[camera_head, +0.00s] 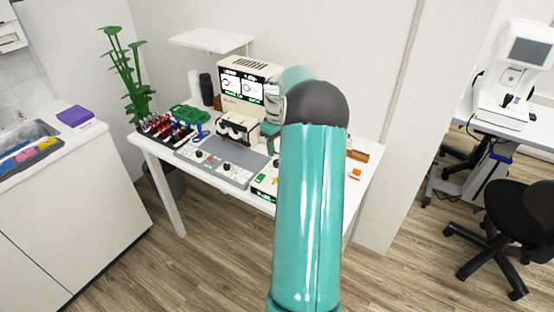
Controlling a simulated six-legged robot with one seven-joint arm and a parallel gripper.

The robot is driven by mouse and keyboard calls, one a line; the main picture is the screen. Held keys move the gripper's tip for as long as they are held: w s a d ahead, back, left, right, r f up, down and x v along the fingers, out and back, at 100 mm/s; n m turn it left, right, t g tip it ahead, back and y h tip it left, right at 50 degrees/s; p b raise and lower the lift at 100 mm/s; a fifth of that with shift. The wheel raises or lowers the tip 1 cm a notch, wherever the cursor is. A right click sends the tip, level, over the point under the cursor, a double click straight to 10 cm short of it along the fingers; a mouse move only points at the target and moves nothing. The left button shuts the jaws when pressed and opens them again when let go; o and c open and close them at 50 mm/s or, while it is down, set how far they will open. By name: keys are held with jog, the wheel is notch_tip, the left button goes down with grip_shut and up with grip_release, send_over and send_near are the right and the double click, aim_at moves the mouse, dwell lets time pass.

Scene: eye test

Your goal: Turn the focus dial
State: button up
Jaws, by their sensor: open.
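An eye-test machine (243,82) with two lit screens stands on the white table, with a paired eyepiece unit (237,128) in front of it. A cream box (262,187) with a green display sits to the right, partly hidden by my arm. I cannot tell which knob is the focus dial; labels are too small. My teal arm rises in front of the table, and its far links bend down behind it. My gripper's fingers are hidden.
Racks of red and dark items (166,127) and a green object (190,113) stand at the table's left. A small orange item (355,174) lies at the right. A sink counter (75,140) is left; a black chair (525,215) is right.

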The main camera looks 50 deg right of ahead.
aim_at(277, 162)
notch_tip(277, 162, down, 6)
jog(key=shift+f, duration=0.15)
jog(key=c, duration=1)
jog(key=shift+m, duration=0.3)
jog(key=m, duration=0.3)
jog(key=shift+w, duration=0.1)
jog(key=shift+m, duration=2.5)
